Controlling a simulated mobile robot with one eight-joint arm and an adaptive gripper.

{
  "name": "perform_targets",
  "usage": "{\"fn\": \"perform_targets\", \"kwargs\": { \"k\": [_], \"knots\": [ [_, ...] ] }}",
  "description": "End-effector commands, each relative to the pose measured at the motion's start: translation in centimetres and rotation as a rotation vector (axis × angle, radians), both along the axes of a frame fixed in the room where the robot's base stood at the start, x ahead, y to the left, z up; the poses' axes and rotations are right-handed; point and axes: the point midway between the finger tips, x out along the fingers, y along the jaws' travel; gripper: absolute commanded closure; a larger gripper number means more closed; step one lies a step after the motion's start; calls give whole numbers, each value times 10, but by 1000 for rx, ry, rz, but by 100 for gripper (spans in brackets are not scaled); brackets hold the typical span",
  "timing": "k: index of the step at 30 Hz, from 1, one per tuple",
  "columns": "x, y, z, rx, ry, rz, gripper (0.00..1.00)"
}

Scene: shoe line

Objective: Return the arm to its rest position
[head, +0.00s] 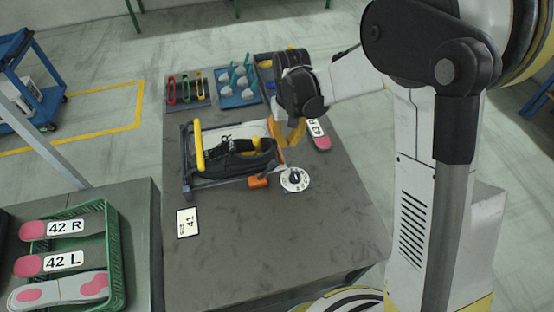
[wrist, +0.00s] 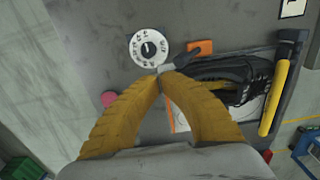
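My gripper (head: 287,140) is over the far right part of the grey worktable (head: 240,250), just right of a frame with a yellow bar (head: 199,148) that holds a dark shoe (head: 245,155). In the wrist view my gripper (wrist: 160,73) has its yellow fingers drawn together at the tips, with no held object clear between them. A small grey part shows right at the tips, and I cannot tell if it touches them. A white dial (head: 295,179) lies just in front of the gripper and also shows in the wrist view (wrist: 149,48).
An orange block (head: 258,182) sits beside the dial. A pink-ended insole (head: 321,142) lies partly behind the gripper. Trays of coloured tools (head: 187,88) stand at the back. A green crate (head: 115,250) holds insoles at left. The table's front is clear apart from a 41 card (head: 187,222).

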Motion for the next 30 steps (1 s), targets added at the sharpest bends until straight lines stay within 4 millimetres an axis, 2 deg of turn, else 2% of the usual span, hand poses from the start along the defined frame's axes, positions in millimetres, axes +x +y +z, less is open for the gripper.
{"fn": "perform_targets", "kwargs": {
  "k": [11,14,20,24,30],
  "knots": [
    [-2,-2,5,2,-8,-3,100],
    [-7,-10,22,8,-34,-13,100],
    [-36,-38,81,30,-146,-50,100],
    [-64,-59,116,42,-234,-79,100],
    [-109,-85,150,56,-362,-119,100]
  ]
}}
